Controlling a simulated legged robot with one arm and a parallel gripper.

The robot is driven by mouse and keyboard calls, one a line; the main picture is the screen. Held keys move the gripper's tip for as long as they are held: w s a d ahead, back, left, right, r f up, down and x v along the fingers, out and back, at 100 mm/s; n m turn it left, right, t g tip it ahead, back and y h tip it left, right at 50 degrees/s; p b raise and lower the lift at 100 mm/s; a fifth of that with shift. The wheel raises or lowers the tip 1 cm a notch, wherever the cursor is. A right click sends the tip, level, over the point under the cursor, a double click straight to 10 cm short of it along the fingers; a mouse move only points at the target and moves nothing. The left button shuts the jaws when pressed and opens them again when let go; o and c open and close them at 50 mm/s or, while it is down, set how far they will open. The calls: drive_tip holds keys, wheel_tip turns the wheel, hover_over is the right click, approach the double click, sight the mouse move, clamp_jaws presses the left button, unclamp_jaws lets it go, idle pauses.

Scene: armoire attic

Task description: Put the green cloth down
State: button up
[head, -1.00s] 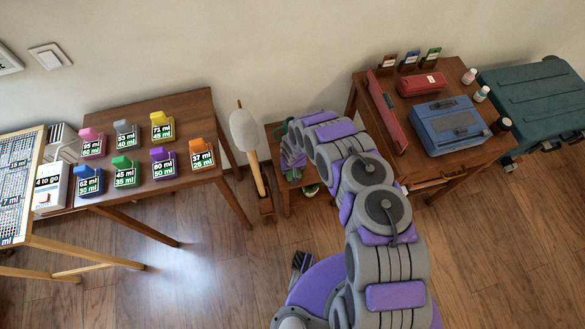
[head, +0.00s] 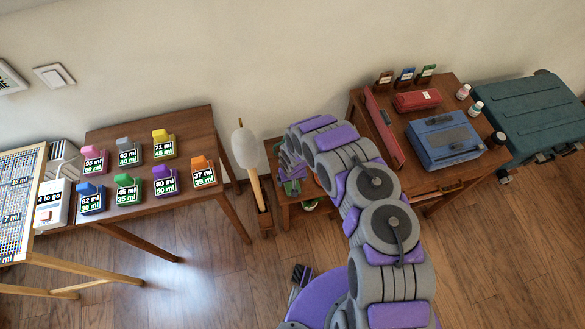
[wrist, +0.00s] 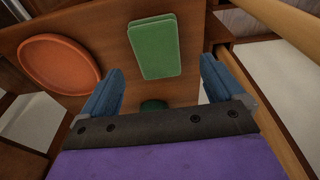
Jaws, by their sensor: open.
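The green cloth (wrist: 153,47) is a flat, folded rectangle lying on a brown wooden surface (wrist: 193,88) in the wrist view. My gripper (wrist: 161,68) is open, with its two blue fingers apart and the cloth showing beyond and between their tips. Nothing is held between the fingers. In the head view, a patch of green (head: 291,187) shows beside the end of my arm, over the small wooden table (head: 283,216). My arm hides much of that table top.
An orange round dish (wrist: 60,64) lies left of the cloth. A dark green object (wrist: 153,104) is partly hidden behind the gripper's body. A white-headed mallet (head: 246,150) stands left of the small table. A desk with a blue case (head: 445,140) stands right.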

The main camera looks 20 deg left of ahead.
wheel_tip(320, 180, up, 11)
drive_tip(key=s+d+p, duration=0.1)
drive_tip(key=p, duration=0.5)
drive_tip(key=shift+s+r, duration=0.15)
drive_tip(key=shift+s, duration=0.05)
